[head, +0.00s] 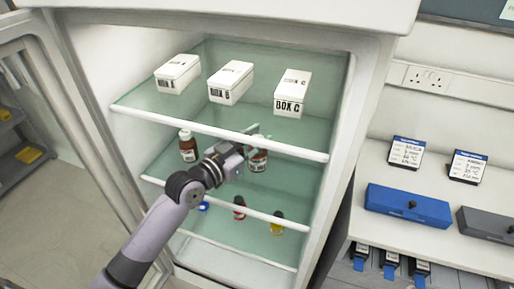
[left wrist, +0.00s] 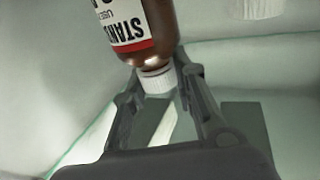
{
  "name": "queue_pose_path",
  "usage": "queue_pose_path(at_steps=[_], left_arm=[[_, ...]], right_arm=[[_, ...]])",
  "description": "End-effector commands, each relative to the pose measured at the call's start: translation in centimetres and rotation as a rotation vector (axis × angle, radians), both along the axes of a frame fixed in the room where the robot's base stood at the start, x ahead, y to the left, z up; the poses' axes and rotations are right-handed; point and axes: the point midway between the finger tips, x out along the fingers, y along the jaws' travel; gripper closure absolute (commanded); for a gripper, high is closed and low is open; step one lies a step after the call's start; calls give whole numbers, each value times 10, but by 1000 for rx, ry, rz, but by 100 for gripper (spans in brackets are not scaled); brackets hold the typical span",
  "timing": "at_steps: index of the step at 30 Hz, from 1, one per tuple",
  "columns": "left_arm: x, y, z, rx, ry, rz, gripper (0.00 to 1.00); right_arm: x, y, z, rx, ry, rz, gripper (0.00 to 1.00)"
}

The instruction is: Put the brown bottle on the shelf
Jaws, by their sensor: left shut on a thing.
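A brown bottle (head: 258,162) with a white label is at my left gripper (head: 253,145), inside the fridge at the middle shelf level. In the left wrist view the brown bottle (left wrist: 148,30) has a red-edged label, and its white cap (left wrist: 155,80) is between the fingers. The left gripper is shut on it near the cap. The gripper partly hides the bottle in the head view, and I cannot tell whether its base touches the shelf. Another brown bottle (head: 188,146) with a white cap stands on the middle glass shelf (head: 165,170), to the left. My right gripper is not in view.
The upper glass shelf (head: 150,112) holds white boxes A (head: 178,75), B (head: 231,83) and C (head: 292,94) above my gripper. Small blue (head: 203,206), red (head: 239,208) and yellow (head: 277,223) items are lower down. The open fridge door (head: 75,95) is left; a bench with a blue case (head: 408,205) is right.

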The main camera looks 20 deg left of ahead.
Motion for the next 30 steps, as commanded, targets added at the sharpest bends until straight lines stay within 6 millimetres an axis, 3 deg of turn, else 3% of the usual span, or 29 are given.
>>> queue_pose_path(at_steps=[9, 23, 24, 30], left_arm=[[-1, 1, -38, 1, 2, 1, 100], [3, 1, -47, 1, -4, 1, 100], [3, 0, -46, 0, -1, 1, 72], [3, 0, -46, 0, -1, 1, 59]], right_arm=[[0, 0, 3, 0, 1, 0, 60], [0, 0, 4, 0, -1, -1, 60], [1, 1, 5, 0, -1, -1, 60], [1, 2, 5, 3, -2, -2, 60]])
